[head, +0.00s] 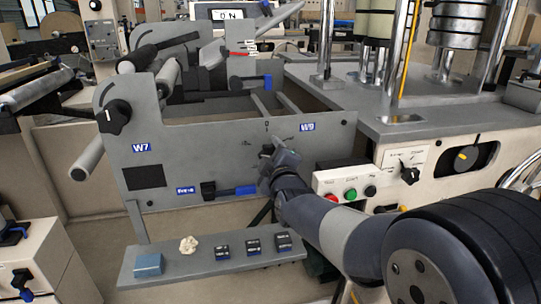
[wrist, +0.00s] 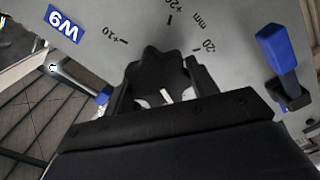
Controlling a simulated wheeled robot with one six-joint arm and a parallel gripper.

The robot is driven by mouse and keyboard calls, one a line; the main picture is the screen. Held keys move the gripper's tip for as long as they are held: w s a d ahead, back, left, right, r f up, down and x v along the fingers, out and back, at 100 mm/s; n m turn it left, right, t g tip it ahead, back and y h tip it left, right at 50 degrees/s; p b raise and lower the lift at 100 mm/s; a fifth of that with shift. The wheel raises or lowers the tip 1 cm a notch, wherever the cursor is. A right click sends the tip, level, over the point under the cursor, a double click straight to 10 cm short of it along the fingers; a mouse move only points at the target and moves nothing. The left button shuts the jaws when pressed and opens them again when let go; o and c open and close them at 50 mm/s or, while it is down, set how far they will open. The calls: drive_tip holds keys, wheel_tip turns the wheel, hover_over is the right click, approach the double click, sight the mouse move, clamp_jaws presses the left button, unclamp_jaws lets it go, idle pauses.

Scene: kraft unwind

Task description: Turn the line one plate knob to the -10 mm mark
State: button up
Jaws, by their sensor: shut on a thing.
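A black lobed knob (wrist: 160,68) sits on the grey plate beside the W9 label (wrist: 63,24), with my gripper's fingers (wrist: 160,88) on either side of it, shut on it. A short white pointer line shows at the knob's near side in the wrist view. The marks +10 (wrist: 110,37), +20 mm (wrist: 174,14) and -20 (wrist: 204,47) are readable around it. Other marks are hidden behind my gripper, so I cannot tell which one the pointer meets. In the head view my gripper (head: 269,150) covers most of the knob, left of the W9 label (head: 307,127).
Another black knob (head: 113,117) is near the W7 label (head: 141,147). A blue-handled lever (wrist: 279,50) is close on the right in the wrist view. Red and green buttons (head: 341,194) are right of my arm. A low shelf (head: 205,266) holds small blocks.

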idle(0.5)
drive_tip(key=o, duration=1)
drive_tip(key=p+v, duration=0.1)
drive_tip(key=v, duration=0.9)
drive_tip(key=shift+s, duration=0.4)
drive_tip(key=b+x, duration=0.1)
drive_tip(key=x, duration=0.9)
drive_tip(key=shift+w, duration=0.4)
drive_tip(key=shift+s, duration=0.1)
